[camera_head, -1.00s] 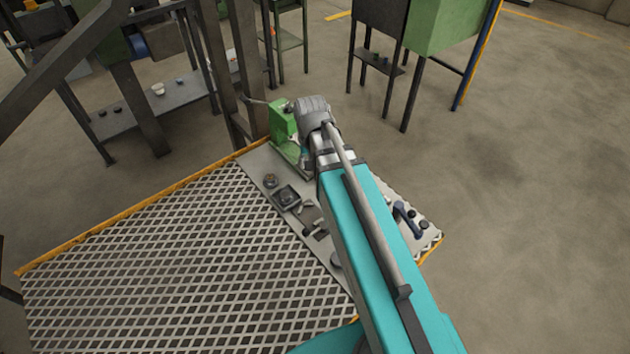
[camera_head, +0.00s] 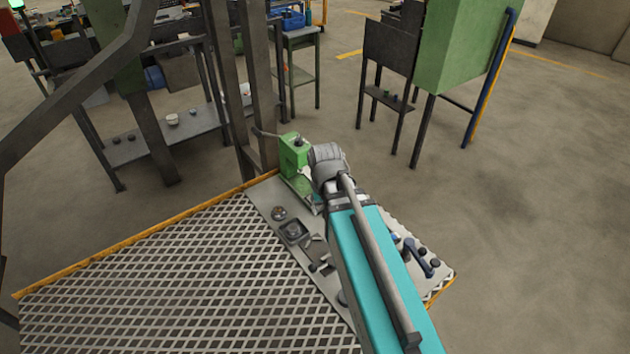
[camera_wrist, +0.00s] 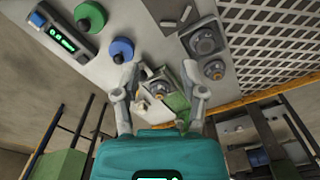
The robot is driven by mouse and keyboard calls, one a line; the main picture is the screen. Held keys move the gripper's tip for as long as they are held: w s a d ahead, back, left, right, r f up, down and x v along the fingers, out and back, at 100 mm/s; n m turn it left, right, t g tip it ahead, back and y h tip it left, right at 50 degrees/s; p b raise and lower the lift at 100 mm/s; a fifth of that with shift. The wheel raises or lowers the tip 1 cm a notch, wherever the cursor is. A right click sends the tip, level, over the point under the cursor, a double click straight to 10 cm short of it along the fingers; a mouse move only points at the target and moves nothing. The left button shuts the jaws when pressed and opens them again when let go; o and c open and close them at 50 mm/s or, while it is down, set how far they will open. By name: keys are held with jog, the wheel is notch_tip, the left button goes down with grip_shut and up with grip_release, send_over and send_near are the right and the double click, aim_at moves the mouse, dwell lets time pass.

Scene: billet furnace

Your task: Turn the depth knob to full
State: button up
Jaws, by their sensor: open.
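My gripper (camera_wrist: 161,76) is open in the wrist view, its two fingers on either side of a small green box (camera_wrist: 178,102) with a round metal part (camera_wrist: 156,87). Nothing is held. I cannot tell whether the fingers touch anything. The green box (camera_head: 293,156) stands at the far end of the grey panel in the head view, where my arm hides the fingers. Round parts that could be knobs are a green one (camera_wrist: 90,16), a blue one (camera_wrist: 121,50) and a grey one (camera_wrist: 214,69). No readable label shows which is the depth knob.
The grey panel (camera_wrist: 145,45) also carries a display unit (camera_wrist: 62,39) and a square plate with a dial (camera_wrist: 203,41). A metal grating (camera_head: 170,275) with a yellow edge adjoins it. Dark posts (camera_head: 262,90) rise behind. Open floor (camera_head: 540,220) lies to the right.

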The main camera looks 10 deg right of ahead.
aim_at(298, 138)
jog(key=w+r+m+p, duration=0.1)
jog(key=w+r+p, duration=0.4)
jog(key=w, duration=0.5)
jog(key=w+a+r+m+p, duration=0.1)
jog(key=w+r+p, duration=0.5)
jog(key=w, duration=0.3)
jog(key=w+r+m+p, duration=0.1)
jog(key=w+r+p, duration=0.5)
jog(key=w, duration=0.4)
jog(key=shift+w+a+r, duration=0.15)
jog(key=shift+w+r, duration=0.1)
jog(key=shift+w, duration=0.05)
jog(key=shift+f, duration=0.15)
notch_tip(298, 138, down, 14)
jog(key=b, duration=1.3)
jog(key=shift+r+b, duration=0.25)
jog(key=shift+b, duration=0.05)
jog(key=shift+c, duration=0.2)
grip_shut()
